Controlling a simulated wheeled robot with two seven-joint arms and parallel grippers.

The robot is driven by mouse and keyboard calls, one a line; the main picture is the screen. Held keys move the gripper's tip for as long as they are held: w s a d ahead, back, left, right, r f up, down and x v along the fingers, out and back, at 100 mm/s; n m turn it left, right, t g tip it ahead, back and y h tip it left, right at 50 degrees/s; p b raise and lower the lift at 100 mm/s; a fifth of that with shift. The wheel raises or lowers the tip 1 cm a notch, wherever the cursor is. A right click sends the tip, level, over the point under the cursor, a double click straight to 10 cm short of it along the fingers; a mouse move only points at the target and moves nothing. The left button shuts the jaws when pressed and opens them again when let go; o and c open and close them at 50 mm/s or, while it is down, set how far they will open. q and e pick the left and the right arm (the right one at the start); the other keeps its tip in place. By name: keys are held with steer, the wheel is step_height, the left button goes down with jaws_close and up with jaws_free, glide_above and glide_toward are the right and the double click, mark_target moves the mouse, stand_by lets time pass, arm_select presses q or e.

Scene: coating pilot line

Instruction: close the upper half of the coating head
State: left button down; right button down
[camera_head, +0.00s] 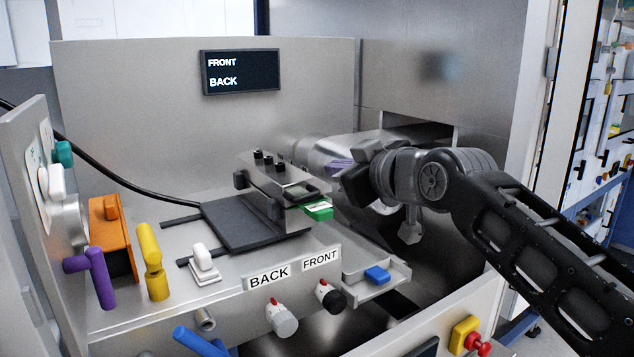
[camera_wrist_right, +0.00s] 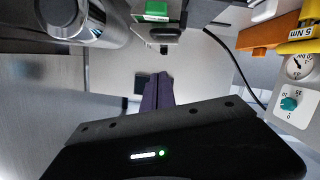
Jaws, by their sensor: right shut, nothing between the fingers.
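The coating head (camera_head: 282,180) appears to be the metal block with several black knobs on top, standing at the right end of a dark plate in the head view. I cannot tell its upper half from its lower half. A green part (camera_head: 318,211) sticks out at its near right end; it also shows in the wrist view (camera_wrist_right: 156,10). Contact with the head is unclear. My left gripper is out of view.
The metal roller (camera_wrist_right: 90,18) lies beside the head. An orange block (camera_head: 107,228), purple handle (camera_head: 92,277) and yellow handle (camera_head: 152,262) stand at the left. A small tray (camera_head: 395,278) holds a blue piece.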

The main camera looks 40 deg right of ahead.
steer(key=p, duration=0.3)
glide_toward(306, 182)
steer(key=w+r, duration=0.3)
steer(key=shift+w+a+f, duration=0.1)
steer(key=shift+w, duration=0.35)
steer(key=shift+w+a+f, duration=0.1)
steer(key=shift+w+a, duration=0.05)
steer(key=shift+w, duration=0.25)
steer(key=f+b, duration=0.2)
steer(key=shift+s+d+f, duration=0.2)
steer(key=shift+d+f, duration=0.15)
steer(key=shift+d, duration=0.05)
steer(key=shift+d+f, duration=0.2)
steer(key=shift+f, duration=0.2)
steer(key=shift+s, duration=0.1)
